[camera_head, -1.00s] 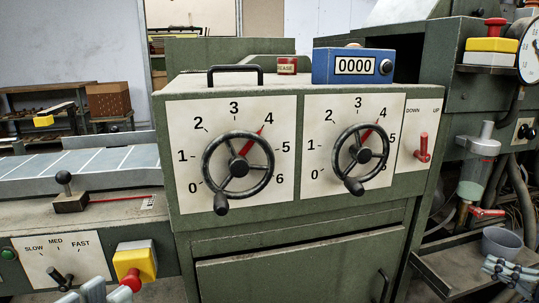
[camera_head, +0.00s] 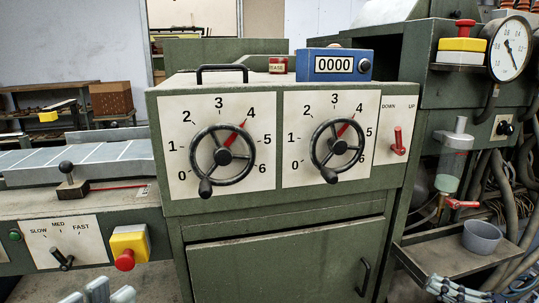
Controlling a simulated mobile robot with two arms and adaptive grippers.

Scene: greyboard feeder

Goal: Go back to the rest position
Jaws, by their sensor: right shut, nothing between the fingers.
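My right gripper (camera_head: 450,289) is at the bottom right edge, partly cut off by the frame. It is shut and empty, in front of the side tray and apart from the machine panel. Grey finger parts of my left gripper (camera_head: 97,293) just show at the bottom left edge, below the yellow stop-button box. Most of the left gripper is out of view, so its opening cannot be told. No thing shows held in either gripper.
The green machine has two handwheel dials (camera_head: 222,155) (camera_head: 337,150), both pointers near 4. A yellow box with a red button (camera_head: 130,246) is low left. A grey cup (camera_head: 482,237) stands on the side tray (camera_head: 447,259).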

